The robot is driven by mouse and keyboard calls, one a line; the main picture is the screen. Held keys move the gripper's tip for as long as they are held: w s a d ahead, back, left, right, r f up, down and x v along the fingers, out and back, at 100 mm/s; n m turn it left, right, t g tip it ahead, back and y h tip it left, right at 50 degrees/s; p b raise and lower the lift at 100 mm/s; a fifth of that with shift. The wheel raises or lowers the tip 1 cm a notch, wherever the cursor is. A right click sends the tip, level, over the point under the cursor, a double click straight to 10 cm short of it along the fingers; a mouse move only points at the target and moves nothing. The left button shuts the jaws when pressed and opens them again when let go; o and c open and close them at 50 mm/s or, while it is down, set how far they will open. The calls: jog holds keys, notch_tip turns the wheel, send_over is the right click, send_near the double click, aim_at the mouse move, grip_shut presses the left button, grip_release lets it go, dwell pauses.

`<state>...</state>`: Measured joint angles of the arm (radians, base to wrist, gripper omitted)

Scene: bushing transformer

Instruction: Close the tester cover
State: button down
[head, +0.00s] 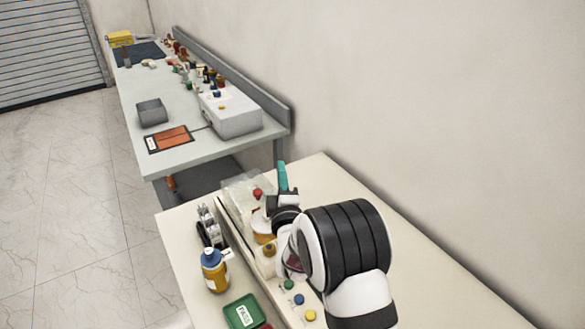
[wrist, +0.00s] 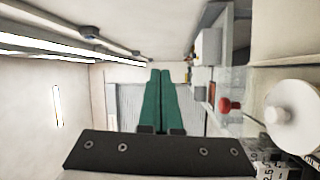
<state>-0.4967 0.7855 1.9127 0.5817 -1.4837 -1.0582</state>
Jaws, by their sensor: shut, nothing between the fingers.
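The tester (head: 222,207) is a long, pale unit on the near table, partly hidden behind my arm. Its clear cover (head: 240,186) shows at its far end, and appears raised rather than lying over the tester; its exact angle is hard to tell. My gripper (head: 283,178) has teal fingers pointing up, just right of the cover and above the tester. In the wrist view, my gripper (wrist: 158,85) has its two green fingers together with nothing between them. A red terminal (wrist: 228,104) and a white round part (wrist: 292,117) show at the right there.
A yellow-brown bottle (head: 214,272), a green tray (head: 243,312) and a dark metal item (head: 209,228) stand left of the tester. Coloured buttons (head: 299,299) line its near part. The near table (head: 420,262) is bare at right, beside the wall. Another workbench (head: 185,115) stands beyond.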

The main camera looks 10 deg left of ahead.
jog(key=d+r, duration=0.2)
jog(key=d, duration=0.1)
jog(key=m+g+h, duration=0.2)
jog(key=m+g, duration=0.9)
jog(key=m, duration=0.2)
send_over(257, 184)
jog(key=s, duration=0.2)
jog(key=f, duration=0.8)
jog(key=shift+w+a, duration=0.1)
jog(key=shift+a, duration=0.1)
jog(key=shift+d+f, duration=0.1)
jog(key=shift+f, duration=0.1)
jog(key=shift+s+d+f, duration=0.15)
jog(key=shift+s+d, duration=0.35)
jog(key=shift+s, duration=0.25)
jog(key=shift+s+d+f, duration=0.15)
jog(key=shift+s+d, duration=0.35)
jog(key=shift+s, duration=0.25)
